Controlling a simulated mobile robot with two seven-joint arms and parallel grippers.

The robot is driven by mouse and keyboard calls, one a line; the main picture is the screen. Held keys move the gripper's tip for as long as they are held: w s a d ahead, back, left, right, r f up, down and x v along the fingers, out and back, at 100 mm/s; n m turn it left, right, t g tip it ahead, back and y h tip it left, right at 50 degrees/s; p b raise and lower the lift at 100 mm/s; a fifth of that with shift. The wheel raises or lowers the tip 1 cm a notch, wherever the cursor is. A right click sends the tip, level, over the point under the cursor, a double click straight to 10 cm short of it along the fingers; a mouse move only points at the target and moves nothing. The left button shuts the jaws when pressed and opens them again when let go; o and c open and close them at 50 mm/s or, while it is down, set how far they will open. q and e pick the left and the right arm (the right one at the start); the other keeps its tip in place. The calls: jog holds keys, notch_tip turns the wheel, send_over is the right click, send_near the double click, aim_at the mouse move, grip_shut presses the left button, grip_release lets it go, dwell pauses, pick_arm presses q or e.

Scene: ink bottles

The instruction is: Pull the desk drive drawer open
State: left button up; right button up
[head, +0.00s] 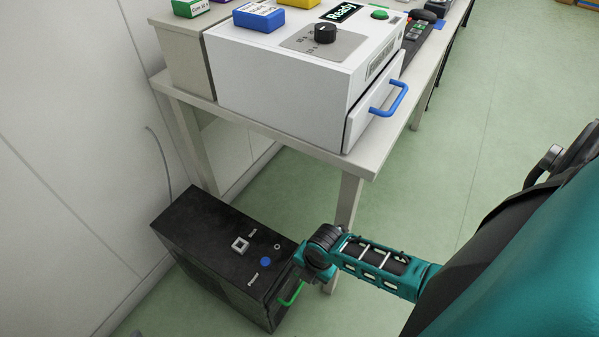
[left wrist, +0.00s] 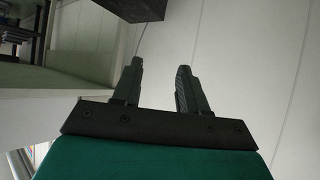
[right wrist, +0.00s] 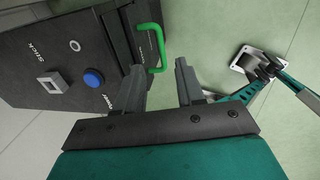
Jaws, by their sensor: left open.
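A white machine (head: 300,85) stands on the desk; its drawer front (head: 362,118) carries a blue handle (head: 390,99). A black box (head: 215,250) on the floor has a green handle (head: 291,294) on its front, also seen in the right wrist view (right wrist: 161,48). I cannot tell which is the desk drive. My right gripper (right wrist: 157,72) is open at the green handle, whose near end shows just beyond and between the fingertips; contact is unclear. My left gripper (left wrist: 159,72) is open and empty, with no handle near it; it is outside the head view.
A wall (head: 70,150) is on the left. Green floor (head: 480,130) is free to the right. Small coloured blocks (head: 258,17) sit on the machine.

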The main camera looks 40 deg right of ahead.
jog(key=b, duration=0.3)
send_over(301, 285)
jog(key=s, duration=0.1)
notch_tip(301, 285, down, 6)
jog(key=f, duration=0.2)
jog(key=b, duration=0.1)
jog(key=f+b, duration=0.1)
jog(key=shift+w+f, duration=0.25)
jog(key=shift+f, duration=0.1)
pick_arm(q)
jog(key=f, duration=0.1)
jog(key=d+f, duration=0.1)
jog(key=f, duration=0.1)
jog(key=shift+w+d+f, duration=0.3)
jog(key=shift+w+d, duration=0.05)
pick_arm(e)
jog(key=shift+f, duration=0.3)
pick_arm(q)
jog(key=shift+a, duration=0.25)
pick_arm(e)
grip_shut()
